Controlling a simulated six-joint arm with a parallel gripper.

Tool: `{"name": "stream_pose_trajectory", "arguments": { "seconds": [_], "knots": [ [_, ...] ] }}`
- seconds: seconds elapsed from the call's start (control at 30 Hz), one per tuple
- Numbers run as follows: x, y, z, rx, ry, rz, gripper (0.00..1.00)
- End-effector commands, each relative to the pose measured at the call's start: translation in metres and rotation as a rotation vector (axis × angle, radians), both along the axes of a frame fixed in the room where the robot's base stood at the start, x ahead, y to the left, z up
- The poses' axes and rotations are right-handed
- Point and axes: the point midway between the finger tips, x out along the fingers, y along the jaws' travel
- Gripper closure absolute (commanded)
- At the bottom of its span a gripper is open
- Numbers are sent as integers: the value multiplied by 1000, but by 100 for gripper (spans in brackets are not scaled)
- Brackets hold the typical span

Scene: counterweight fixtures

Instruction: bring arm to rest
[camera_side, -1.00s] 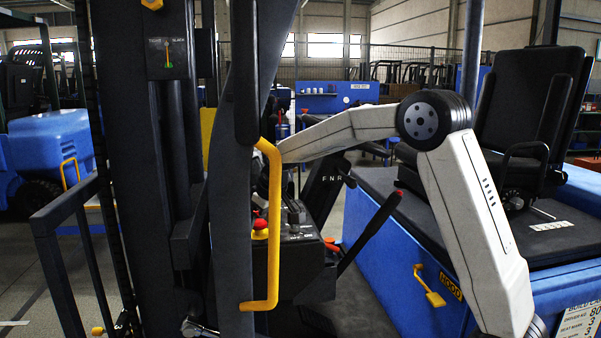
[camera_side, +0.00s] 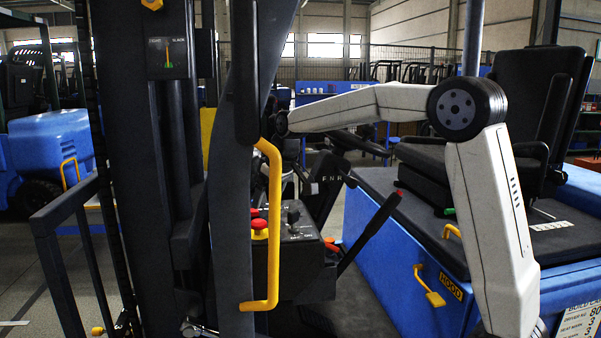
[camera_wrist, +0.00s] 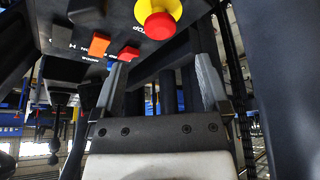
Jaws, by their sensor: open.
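My arm reaches in from the right in the side view, with its white forearm nearly level above the control console (camera_side: 300,245). My gripper is mostly hidden behind the dark post in that view. In the wrist view my gripper (camera_wrist: 161,62) has its two grey fingers wide apart, with nothing held between them. The underlying console panel (camera_wrist: 110,22) shows at the top of that view, with a red stop button on a yellow base (camera_wrist: 160,20), an orange switch (camera_wrist: 99,44) and a red switch (camera_wrist: 129,53). The fingers appear apart from these controls.
A dark mast (camera_side: 135,170) and a post with a yellow grab handle (camera_side: 272,225) stand in front of the console. Open floor lies at lower left.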

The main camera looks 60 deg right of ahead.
Motion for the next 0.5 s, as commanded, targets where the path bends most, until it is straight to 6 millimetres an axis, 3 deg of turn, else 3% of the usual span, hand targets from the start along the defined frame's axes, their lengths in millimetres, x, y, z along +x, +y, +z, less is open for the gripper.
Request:
{"name": "stream_pose_trajectory", "arguments": {
  "seconds": [0.37,0.5],
  "knots": [
    [-2,0,0,-1,7,2,4],
    [-14,-3,-8,-8,54,16,4]
  ]
}}
